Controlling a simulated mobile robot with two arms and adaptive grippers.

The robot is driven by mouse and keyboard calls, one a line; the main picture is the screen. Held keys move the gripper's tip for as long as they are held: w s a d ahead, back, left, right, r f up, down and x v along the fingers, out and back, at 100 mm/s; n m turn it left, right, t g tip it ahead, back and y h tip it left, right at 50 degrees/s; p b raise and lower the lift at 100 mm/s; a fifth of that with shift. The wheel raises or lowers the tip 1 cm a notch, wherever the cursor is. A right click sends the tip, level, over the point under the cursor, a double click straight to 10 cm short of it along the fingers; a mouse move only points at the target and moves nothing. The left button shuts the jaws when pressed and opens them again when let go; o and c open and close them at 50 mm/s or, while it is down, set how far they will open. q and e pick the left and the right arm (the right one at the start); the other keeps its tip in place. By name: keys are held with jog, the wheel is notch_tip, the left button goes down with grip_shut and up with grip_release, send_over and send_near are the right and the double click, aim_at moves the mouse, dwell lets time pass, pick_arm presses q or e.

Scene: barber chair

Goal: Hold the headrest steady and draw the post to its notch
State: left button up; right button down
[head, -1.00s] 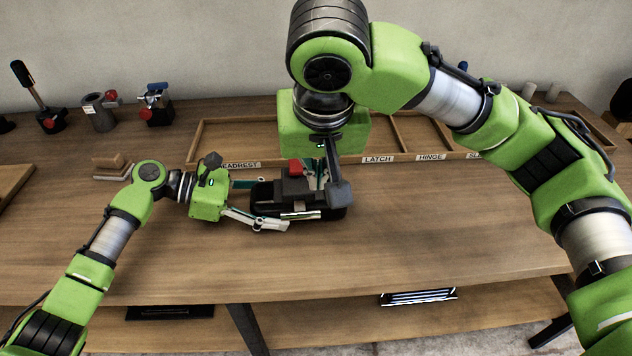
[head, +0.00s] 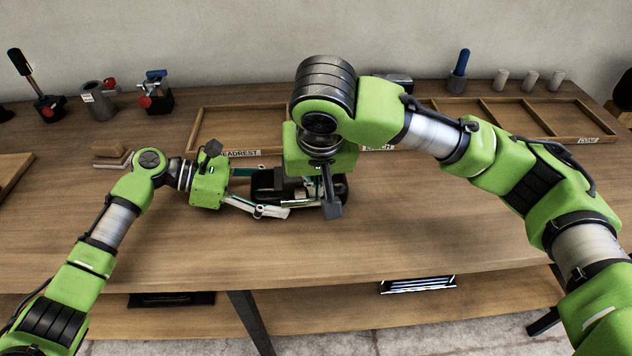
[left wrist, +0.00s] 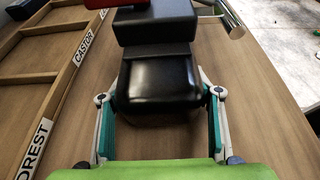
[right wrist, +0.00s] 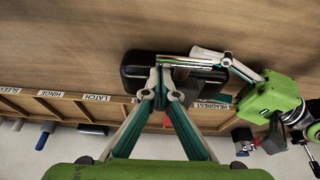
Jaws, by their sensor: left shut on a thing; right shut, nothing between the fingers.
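The headrest is a black padded block (head: 265,186) lying on the bench. My left gripper (left wrist: 160,95) has a finger on each side of its end and is shut on it; the left wrist view shows this (left wrist: 158,88). A bright metal post (right wrist: 188,62) lies along one side of the headrest, and its end also shows in the left wrist view (left wrist: 236,26). The notch cannot be made out.
A wooden compartment tray (head: 560,105) with name labels runs behind the headrest. Clamps and a grey cylinder (head: 98,100) stand at back left, and a blue-handled tool (head: 459,70) and pale cylinders (head: 530,80) at back right. The bench front is clear.

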pick_arm(q)
jog(key=shift+r, duration=0.15)
pick_arm(e)
jog(key=shift+s, duration=1.05)
jog(key=v, duration=1)
pick_arm(q)
jog(key=o, duration=1.8)
jog(key=shift+o, duration=0.2)
jog(key=shift+a, duration=0.1)
